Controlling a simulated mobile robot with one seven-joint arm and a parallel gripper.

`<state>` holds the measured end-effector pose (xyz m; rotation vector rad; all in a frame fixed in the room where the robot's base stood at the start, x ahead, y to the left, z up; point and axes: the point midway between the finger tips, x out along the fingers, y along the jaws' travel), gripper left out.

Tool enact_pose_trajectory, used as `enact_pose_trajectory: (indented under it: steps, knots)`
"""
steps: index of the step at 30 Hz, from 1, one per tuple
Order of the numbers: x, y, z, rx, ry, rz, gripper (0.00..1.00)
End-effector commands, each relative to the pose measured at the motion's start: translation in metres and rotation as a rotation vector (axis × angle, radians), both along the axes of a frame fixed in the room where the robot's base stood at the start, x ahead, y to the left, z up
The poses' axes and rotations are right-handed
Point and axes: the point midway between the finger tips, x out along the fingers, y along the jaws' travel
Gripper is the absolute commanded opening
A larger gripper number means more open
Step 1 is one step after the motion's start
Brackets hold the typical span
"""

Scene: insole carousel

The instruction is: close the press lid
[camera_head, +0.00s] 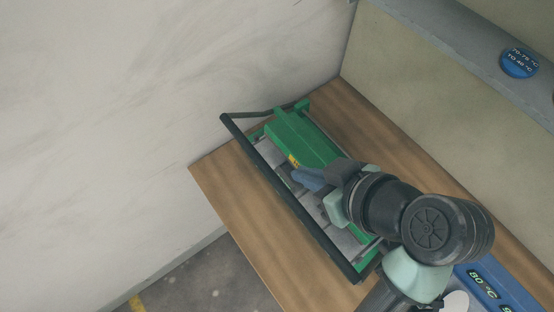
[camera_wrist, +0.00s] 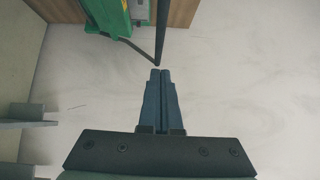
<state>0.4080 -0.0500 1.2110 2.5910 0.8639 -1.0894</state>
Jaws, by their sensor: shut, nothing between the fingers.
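The press (camera_head: 300,135) is a green machine with grey plates and a long black bar (camera_head: 285,195) along its left side. It stands on a wooden bench. My gripper (camera_head: 300,176) is over the press, its blue fingers pointing left toward the bar. In the wrist view the fingers (camera_wrist: 160,72) are shut together with nothing between them. The end of the black bar (camera_wrist: 160,35) appears just beyond the fingertips; I cannot tell whether they touch. Part of the green press (camera_wrist: 100,15) shows at the top. My arm hides the press's right side. The lid's exact angle is unclear.
The wooden bench (camera_head: 225,185) has bare room left of the press. A pale wall (camera_head: 110,90) rises behind it, and a beige wall with a ledge (camera_head: 440,75) is at right. A blue panel marked with temperatures (camera_head: 490,285) lies at lower right.

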Motion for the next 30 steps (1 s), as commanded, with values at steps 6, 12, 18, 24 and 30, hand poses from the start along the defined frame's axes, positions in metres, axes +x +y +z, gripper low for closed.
enact_pose_trajectory:
  steps: [6, 12, 18, 24, 30]
  knots:
    - [0.012, 0.012, -0.019, 0.003, 0.009, 0.007, 0.00]
    - [0.036, 0.031, -0.048, 0.003, 0.010, 0.004, 0.00]
    - [0.053, 0.045, -0.078, 0.002, 0.010, 0.001, 0.00]
    - [0.053, 0.045, -0.103, 0.001, 0.005, 0.001, 0.00]
    - [0.053, 0.045, -0.111, -0.001, 0.003, 0.001, 0.00]
